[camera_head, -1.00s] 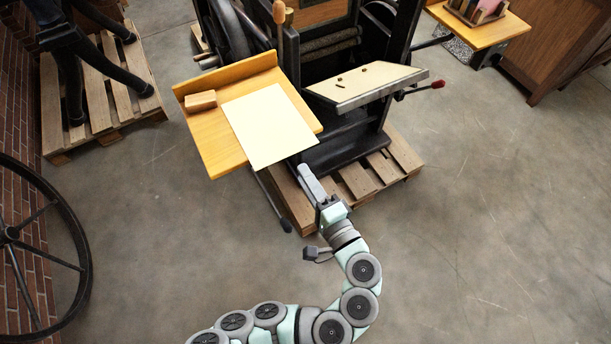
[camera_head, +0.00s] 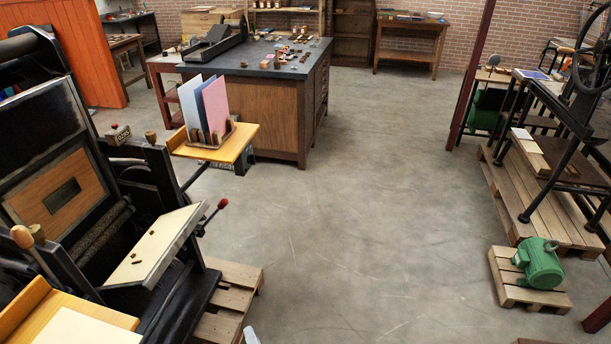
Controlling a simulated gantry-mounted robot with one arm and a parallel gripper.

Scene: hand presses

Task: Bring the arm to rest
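My gripper is not clearly in view in the head view. Only a small pale piece, which may be part of my arm, shows at the bottom edge near the press's pallet. The rest of the arm is out of frame, so its pose is hidden. The black hand press (camera_head: 125,215) stands at the left on a wooden pallet (camera_head: 232,290). A cream sheet (camera_head: 75,329) lies on the yellow wooden board (camera_head: 25,308) at the bottom left.
A tilted tray (camera_head: 155,246) and a shelf (camera_head: 248,133) holding upright coloured cards (camera_head: 213,105) jut from the press. A dark-topped cabinet (camera_head: 285,120) stands behind. A green motor (camera_head: 539,263) sits on a pallet at the right. The middle floor (camera_head: 370,200) is clear.

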